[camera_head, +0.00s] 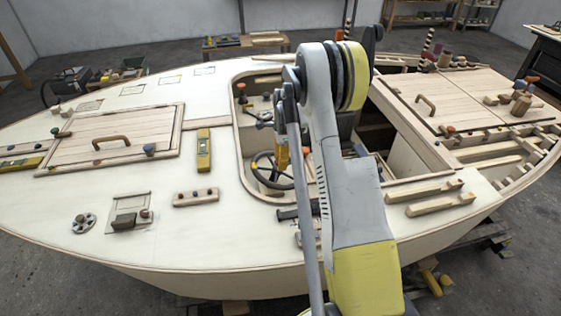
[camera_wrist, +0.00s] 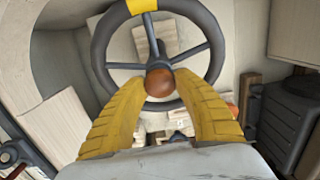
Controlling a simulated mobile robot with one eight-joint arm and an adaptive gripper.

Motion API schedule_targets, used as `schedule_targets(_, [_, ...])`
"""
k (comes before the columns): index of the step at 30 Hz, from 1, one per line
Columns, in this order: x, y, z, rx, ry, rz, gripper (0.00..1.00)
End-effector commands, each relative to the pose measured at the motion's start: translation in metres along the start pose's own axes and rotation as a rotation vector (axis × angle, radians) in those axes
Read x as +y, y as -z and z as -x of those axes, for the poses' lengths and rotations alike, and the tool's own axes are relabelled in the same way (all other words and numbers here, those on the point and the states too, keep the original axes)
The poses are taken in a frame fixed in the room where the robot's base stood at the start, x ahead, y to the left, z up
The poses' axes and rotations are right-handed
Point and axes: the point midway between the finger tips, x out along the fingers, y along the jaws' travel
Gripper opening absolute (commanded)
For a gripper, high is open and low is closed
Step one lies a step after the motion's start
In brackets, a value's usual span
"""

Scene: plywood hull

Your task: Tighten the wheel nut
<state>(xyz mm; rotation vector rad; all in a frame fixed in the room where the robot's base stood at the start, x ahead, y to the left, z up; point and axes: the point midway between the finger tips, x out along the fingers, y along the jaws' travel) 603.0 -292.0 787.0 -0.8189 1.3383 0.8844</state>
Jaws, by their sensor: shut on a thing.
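The steering wheel (camera_wrist: 213,60) is dark, with a few thin spokes and a yellow mark on its far rim. The wheel nut (camera_wrist: 159,82) is a round brown-orange knob at the wheel's hub. My gripper (camera_wrist: 160,78) has its two yellow ribbed fingers on either side of the nut and is shut on it. Exact contact at the fingertips is hard to see. In the head view, the wheel (camera_head: 257,161) sits inside the cockpit opening and my gripper (camera_head: 281,163) reaches down to its hub. The nut is hidden there.
The cockpit's pale rim (camera_head: 242,180) surrounds the wheel closely. A small lever with a dark knob (camera_head: 265,124) stands beyond it. A dark ribbed box (camera_wrist: 290,120) is right of the wheel in the wrist view. A yellow level (camera_head: 203,150) lies on the deck to the left.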

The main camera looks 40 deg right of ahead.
Motion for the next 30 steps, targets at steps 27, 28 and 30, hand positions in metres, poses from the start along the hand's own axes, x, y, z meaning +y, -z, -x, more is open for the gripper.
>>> schedule_targets(27, [0.0, 0.0, 0.013, 0.0, -0.001, -0.004, 0.59])
schedule_targets(28, [0.0, 0.0, 0.018, 0.0, -0.001, -0.004, 0.59])
schedule_targets(30, [0.0, 0.0, 0.033, 0.0, -0.001, -0.004, 0.59])
